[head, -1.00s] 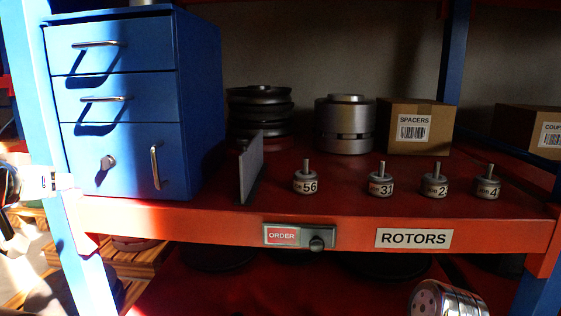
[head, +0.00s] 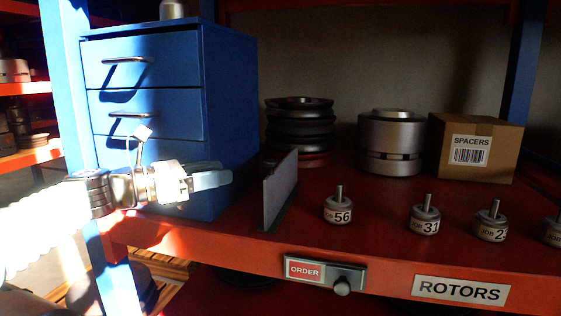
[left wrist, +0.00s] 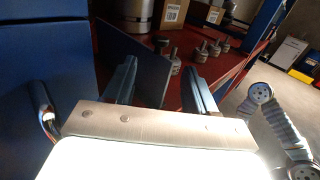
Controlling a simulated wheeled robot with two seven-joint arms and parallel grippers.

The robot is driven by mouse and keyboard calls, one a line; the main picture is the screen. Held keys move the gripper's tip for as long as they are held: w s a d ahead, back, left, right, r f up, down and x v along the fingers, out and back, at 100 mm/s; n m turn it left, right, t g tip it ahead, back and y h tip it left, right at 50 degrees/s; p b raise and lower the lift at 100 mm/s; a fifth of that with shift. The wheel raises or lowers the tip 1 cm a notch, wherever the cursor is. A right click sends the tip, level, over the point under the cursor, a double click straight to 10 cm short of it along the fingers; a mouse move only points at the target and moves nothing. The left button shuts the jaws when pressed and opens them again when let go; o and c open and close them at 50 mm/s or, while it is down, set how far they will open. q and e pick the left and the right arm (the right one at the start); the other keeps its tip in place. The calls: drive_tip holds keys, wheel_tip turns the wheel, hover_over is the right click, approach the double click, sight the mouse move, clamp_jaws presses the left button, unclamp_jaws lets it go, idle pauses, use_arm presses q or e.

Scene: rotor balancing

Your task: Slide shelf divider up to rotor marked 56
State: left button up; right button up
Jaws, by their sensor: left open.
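The shelf divider (head: 280,190) is a thin grey upright plate on the red shelf, left of the rotor marked 56 (head: 338,208). A clear gap of shelf lies between them. My left gripper (head: 220,173) is open and empty in front of the blue cabinet, left of the divider and apart from it in the head view. In the left wrist view the divider (left wrist: 138,72) shows as a dark plate beyond and between the two open fingers (left wrist: 160,85). Its lower part is partly hidden by them there. My right gripper is not seen.
Rotors marked 31 (head: 425,220) and 2-something (head: 491,222) stand farther right. Behind are stacked dark discs (head: 299,130), a silver cylinder (head: 391,145) and a SPACERS box (head: 473,148). The blue drawer cabinet (head: 228,110) stands close on the left.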

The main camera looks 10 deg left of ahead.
sight(271, 160)
use_arm(q)
drive_tip(key=p+x, duration=0.1)
drive_tip(key=x, duration=1.1)
drive_tip(key=shift+w+d+p, duration=0.2)
drive_tip(key=shift+p, duration=0.1)
clamp_jaws()
